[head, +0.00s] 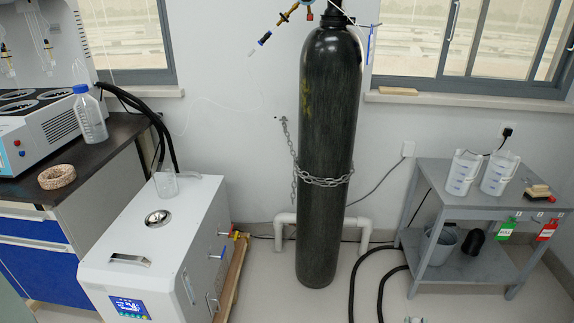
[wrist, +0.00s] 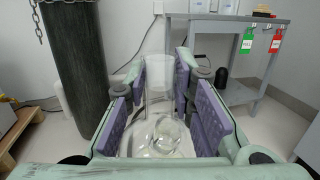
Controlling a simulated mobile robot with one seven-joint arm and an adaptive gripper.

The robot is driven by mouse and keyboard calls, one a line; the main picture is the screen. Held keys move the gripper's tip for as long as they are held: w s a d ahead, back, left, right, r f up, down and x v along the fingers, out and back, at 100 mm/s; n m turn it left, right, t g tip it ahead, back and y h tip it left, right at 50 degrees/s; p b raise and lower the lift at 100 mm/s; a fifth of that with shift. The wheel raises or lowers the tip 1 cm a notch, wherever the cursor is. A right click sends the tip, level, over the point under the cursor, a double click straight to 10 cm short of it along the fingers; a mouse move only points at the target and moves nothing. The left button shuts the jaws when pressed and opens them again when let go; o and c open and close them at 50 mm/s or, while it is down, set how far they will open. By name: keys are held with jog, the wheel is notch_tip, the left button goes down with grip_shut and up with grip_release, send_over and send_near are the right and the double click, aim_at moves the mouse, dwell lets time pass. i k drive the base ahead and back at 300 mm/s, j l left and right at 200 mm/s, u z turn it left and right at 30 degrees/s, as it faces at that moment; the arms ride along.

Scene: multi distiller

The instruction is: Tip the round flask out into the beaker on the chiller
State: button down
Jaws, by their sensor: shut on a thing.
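The chiller (head: 110,265) is a white box with a blue display on the floor at left in the head view. The clear beaker (head: 166,186) stands upright on its top, near the far edge. My gripper (wrist: 161,85) shows in the wrist view, its purple-padded fingers on both sides of clear glassware. It is shut on the round flask (wrist: 165,135), which is see-through and hard to outline. I cannot tell its tilt or its contents. The beaker and chiller do not show in the wrist view.
A black gas cylinder (head: 326,160) stands chained at the wall, right of the chiller. A grey table (head: 440,187) with two jugs is at right. The dark bench (head: 95,155) at left holds a bottle (head: 90,115) and cork ring (head: 57,177). Hoses lie on the floor.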

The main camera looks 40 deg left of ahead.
aim_at(164, 175)
jog(key=u, duration=1.1)
